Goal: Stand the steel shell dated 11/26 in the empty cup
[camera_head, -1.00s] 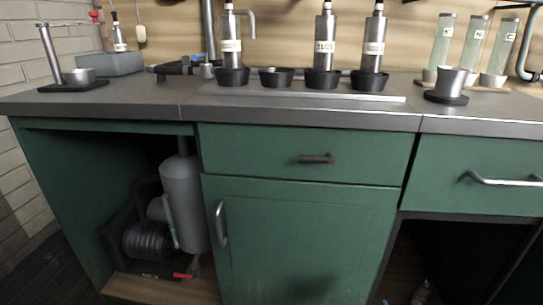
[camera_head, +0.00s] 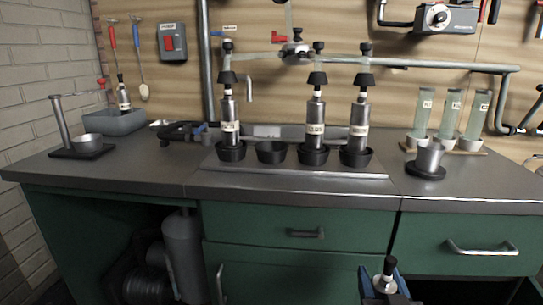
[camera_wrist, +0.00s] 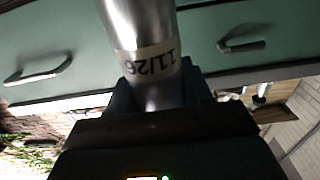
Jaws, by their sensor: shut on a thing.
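The steel shell dated 11/26 (camera_wrist: 145,35) fills the top middle of the wrist view, with its pale date label upside down. My gripper (camera_wrist: 160,88) is shut on it around its lower visible part, and the fingertips are partly hidden. In the head view my gripper (camera_head: 386,284) is at the bottom edge, in front of the counter, with the shell's dark cap showing above it. The empty black cup (camera_head: 270,150) is second from left in the row on the counter; the other cups there hold steel shells (camera_head: 229,118).
Shells stand on both sides of the empty cup, with capped nozzles on a pipe (camera_head: 400,62) above the row. A steel beaker (camera_head: 429,157) and glass tubes (camera_head: 451,113) stand at right. A grey tub (camera_head: 118,122) is at left. The front counter strip is clear.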

